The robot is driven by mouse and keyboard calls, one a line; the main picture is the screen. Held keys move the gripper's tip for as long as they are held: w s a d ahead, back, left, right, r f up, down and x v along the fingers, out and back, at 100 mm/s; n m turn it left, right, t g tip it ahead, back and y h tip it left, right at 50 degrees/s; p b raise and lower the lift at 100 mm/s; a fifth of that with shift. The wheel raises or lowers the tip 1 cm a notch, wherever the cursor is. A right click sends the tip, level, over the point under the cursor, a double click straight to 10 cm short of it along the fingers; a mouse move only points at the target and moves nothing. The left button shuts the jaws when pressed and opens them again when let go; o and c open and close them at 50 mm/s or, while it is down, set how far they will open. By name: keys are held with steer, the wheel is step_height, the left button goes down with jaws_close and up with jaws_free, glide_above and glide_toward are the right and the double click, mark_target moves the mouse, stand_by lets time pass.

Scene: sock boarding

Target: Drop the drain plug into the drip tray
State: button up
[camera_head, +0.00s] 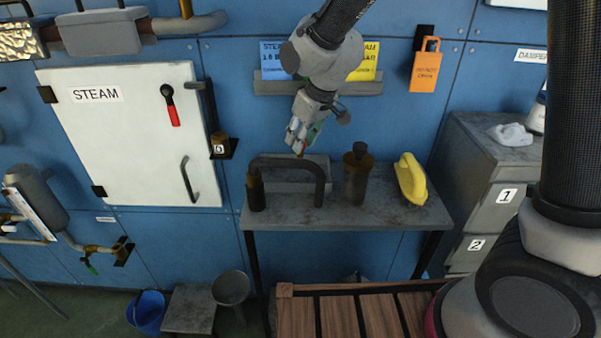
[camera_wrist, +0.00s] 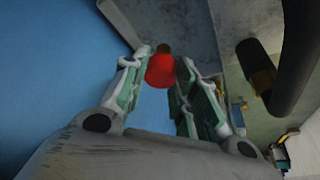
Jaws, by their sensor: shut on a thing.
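My gripper (camera_head: 299,150) hangs over the bench at the back wall, pointing down. In the wrist view its fingers (camera_wrist: 160,75) are closed on a small red plug (camera_wrist: 160,72) with a brownish end, which I take for the drain plug. In the head view the plug is barely visible at the fingertips. A shallow grey tray (camera_head: 290,187), seemingly the drip tray, sits on the bench below the gripper, partly behind a dark bent pipe. The fingertips are above the tray's back part; the exact gap cannot be told.
The dark bent pipe (camera_head: 287,163) arches in front of the tray. A dark bottle-like can (camera_head: 357,178) and a yellow object (camera_head: 410,179) stand to the right on the grey bench (camera_head: 385,212). A wooden slatted surface (camera_head: 345,315) lies in front.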

mark_target(302, 156)
steer(key=shift+f, duration=2.95)
steer(key=o, duration=1.1)
steer(key=v, duration=1.2)
steer(key=shift+d, duration=0.1)
